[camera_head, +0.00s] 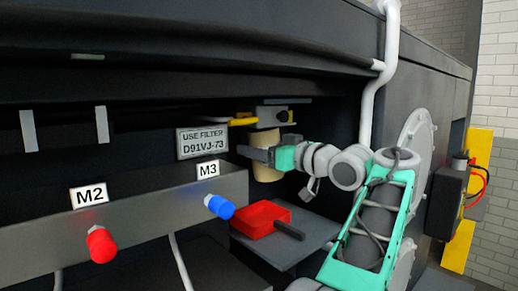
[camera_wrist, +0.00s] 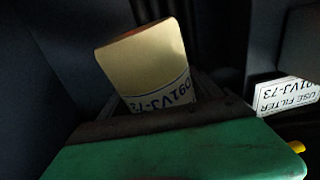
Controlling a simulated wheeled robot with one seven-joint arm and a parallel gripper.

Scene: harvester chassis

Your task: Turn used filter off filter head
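The used filter (camera_head: 266,140) is a cream cylinder hanging upright under the filter head (camera_head: 272,115). In the wrist view the filter (camera_wrist: 150,62) shows its end and a label reading D91VJ-73. My gripper (camera_head: 258,155) reaches in from the right at the filter's mid height, with dark fingers across it. The filter shows above and below the fingers. In the wrist view my green gripper body hides the filter's lower part, and the dark fingers (camera_wrist: 165,108) lie beside it. Whether they touch it is hidden.
A sign (camera_head: 202,142) reads USE FILTER D91VJ-73. A blue cap (camera_head: 220,207) and a red cap (camera_head: 101,245) stick out from the beam. A white pipe (camera_head: 378,75) runs down at right.

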